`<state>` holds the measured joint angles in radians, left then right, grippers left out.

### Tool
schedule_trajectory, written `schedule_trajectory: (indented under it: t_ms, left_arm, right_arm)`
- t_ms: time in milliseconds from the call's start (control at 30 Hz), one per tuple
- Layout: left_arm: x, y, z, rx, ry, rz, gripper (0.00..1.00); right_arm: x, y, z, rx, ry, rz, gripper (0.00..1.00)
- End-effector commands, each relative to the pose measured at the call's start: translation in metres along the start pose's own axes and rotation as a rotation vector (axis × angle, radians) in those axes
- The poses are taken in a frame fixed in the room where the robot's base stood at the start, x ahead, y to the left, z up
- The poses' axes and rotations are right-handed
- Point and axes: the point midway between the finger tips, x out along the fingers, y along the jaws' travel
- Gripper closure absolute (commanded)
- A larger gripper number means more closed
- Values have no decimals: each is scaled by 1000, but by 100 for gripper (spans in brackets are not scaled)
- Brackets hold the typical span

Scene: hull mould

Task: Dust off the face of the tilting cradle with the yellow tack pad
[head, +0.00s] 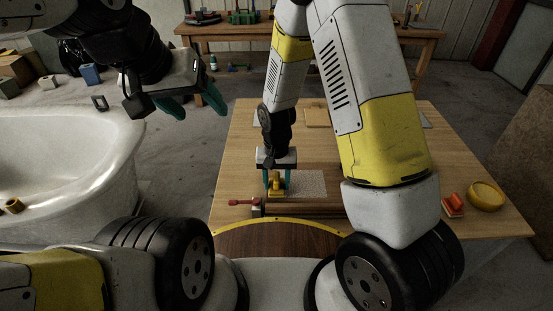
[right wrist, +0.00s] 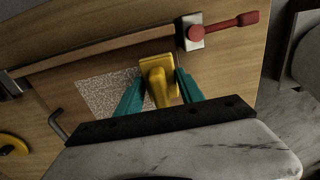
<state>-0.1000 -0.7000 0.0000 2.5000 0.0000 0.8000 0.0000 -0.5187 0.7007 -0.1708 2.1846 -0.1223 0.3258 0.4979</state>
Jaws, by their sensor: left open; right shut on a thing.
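The yellow tack pad (head: 275,186) is between the fingers of my right gripper (head: 277,184), which is shut on it. The pad and fingers also show in the right wrist view, with the pad's yellow grip (right wrist: 158,80) between two teal fingers. Whether the pad touches the panel is unclear. My left gripper (head: 192,108) is open and empty, above the floor left of the table.
A yellow bowl (head: 486,196) and a red-orange block (head: 453,203) are at the right. A white tub-like mould (head: 60,150) stands left. A workbench (head: 340,32) is behind.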

Motion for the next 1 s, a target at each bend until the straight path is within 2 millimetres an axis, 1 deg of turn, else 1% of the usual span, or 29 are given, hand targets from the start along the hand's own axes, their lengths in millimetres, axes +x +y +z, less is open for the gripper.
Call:
schedule_trajectory:
  t_ms: [433, 1000]
  left_arm:
    - [0, 0, 0, 0, 0, 0, 33]
    - [0, 0, 0, 0, 0, 0, 33]
  right_arm:
    - [1, 0, 0, 0, 0, 0, 88]
    - [15, 0, 0, 0, 0, 0, 88]
